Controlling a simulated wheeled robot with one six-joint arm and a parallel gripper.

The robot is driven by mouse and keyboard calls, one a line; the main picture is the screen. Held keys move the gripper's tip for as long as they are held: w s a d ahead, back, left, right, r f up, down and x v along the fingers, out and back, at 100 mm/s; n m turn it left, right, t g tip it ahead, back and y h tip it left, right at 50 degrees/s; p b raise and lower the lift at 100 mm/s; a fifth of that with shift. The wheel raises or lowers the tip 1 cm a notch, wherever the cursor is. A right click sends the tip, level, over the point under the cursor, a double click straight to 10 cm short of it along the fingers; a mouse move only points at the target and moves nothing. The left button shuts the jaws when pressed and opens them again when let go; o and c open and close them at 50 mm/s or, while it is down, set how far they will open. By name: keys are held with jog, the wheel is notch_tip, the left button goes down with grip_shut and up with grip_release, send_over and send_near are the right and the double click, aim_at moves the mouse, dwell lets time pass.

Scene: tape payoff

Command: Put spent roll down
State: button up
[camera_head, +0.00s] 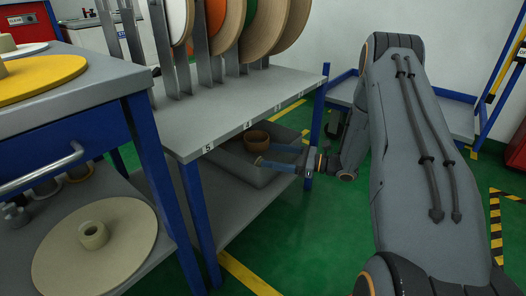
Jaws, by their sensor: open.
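A small brown ring-shaped roll (256,140), which looks like a spent roll, sits in a grey tray (243,168) on the lower level of the rack. My gripper (265,154) reaches in from the right beneath the upper shelf. Its two fingers are apart and point left, with their tips just in front of the roll's near side. Nothing shows held between them. I cannot tell whether a finger touches the roll. The shelf edge partly overhangs the tray.
The rack's upper shelf (205,125) carries several upright rolls between grey dividers. Its blue leg (316,125) stands close to my gripper. A blue-framed cart (75,125) at left holds a yellow disc (38,80) and a cream disc (95,252). Green floor (300,240) is clear in front.

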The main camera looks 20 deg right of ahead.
jog(key=p+v, duration=0.2)
jog(key=v, duration=0.4)
jog(key=shift+d, duration=0.3)
jog(key=shift+s, duration=0.1)
